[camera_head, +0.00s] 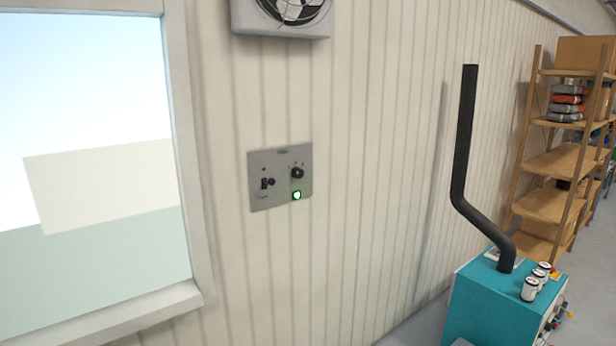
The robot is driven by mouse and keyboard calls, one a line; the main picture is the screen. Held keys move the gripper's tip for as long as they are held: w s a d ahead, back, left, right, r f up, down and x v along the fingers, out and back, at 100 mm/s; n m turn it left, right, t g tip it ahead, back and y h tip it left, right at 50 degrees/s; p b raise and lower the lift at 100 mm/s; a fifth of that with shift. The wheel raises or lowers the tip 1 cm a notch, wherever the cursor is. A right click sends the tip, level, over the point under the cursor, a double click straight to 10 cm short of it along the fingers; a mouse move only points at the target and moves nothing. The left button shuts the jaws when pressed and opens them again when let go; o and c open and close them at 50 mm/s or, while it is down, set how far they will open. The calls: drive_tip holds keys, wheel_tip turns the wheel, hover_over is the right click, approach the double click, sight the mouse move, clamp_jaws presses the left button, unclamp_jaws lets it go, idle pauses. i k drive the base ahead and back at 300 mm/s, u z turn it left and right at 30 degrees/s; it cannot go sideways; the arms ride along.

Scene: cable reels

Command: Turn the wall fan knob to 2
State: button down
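A grey control panel (281,178) is mounted on the ribbed wall, below the wall fan (281,14). A round black knob (297,173) sits on the panel's right side with small marks around it. The marks are too small to read, so I cannot tell the knob's setting. A black switch (266,184) is on the panel's left side. A lamp (296,196) below the knob glows green. The fan is cut off by the top edge of the picture. My gripper is not in view.
A window (95,150) with a pale frame is at the left. A teal cabinet (490,308) with a black pipe (464,150) and several white cylinders stands at the lower right. Wooden shelves (553,162) stand farther back. The wall around the panel is clear.

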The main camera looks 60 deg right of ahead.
sight(296, 172)
drive_tip(key=z, duration=1.8)
drive_tip(key=k, duration=0.85)
drive_tip(key=u, duration=0.05)
drive_tip(key=i, duration=0.8)
drive_tip(key=z, duration=0.05)
